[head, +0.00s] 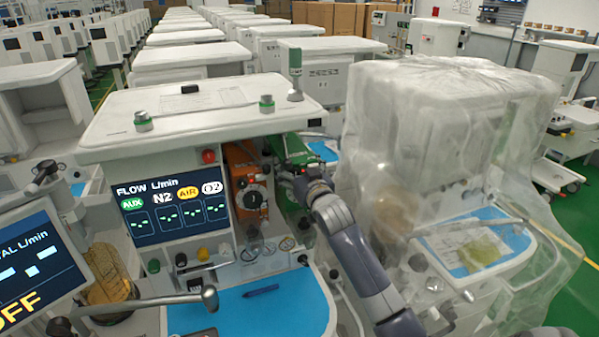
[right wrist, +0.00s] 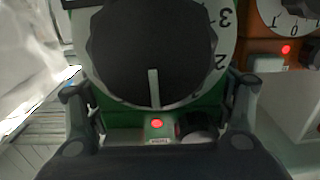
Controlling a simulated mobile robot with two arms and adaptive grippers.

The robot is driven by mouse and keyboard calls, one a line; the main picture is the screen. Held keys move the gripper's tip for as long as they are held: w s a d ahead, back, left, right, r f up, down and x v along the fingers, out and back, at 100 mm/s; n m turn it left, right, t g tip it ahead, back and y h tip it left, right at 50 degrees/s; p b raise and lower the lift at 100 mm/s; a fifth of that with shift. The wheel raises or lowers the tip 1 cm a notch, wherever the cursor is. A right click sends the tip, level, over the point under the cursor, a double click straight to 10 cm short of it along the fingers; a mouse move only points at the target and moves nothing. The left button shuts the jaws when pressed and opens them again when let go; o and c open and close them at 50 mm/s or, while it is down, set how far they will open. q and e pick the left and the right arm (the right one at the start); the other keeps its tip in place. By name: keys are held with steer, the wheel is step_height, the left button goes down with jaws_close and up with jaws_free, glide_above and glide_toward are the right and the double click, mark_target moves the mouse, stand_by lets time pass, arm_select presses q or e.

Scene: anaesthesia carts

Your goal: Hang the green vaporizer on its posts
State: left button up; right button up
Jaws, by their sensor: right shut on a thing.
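The green vaporizer (head: 295,150) is at the right end of the anaesthesia cart's front, just right of the orange vaporizer (head: 248,180). My right gripper (head: 287,178) is shut on it. In the right wrist view the fingers (right wrist: 158,98) stand either side of the green body (right wrist: 212,98), below its large black dial (right wrist: 150,45). The green vaporizer looks slightly tilted in the head view. The posts and its back are hidden, so I cannot tell whether it touches them. My left gripper is not in view.
The cart's white top (head: 215,100) overhangs the vaporizers. A flow screen (head: 175,208) is to the left, and a blue work surface (head: 250,305) with a pen lies below. A plastic-covered cart (head: 440,130) stands close on the right of my arm.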

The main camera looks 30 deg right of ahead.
steer(key=shift+r+b+x, duration=0.15)
steer(key=shift+b+x, duration=0.35)
steer(key=shift+x, duration=0.9)
steer(key=shift+r+b+x, duration=0.1)
steer(key=shift+b+x, duration=0.4)
steer(key=shift+x, duration=0.9)
steer(key=shift+a+p, duration=0.1)
steer(key=shift+p, duration=0.4)
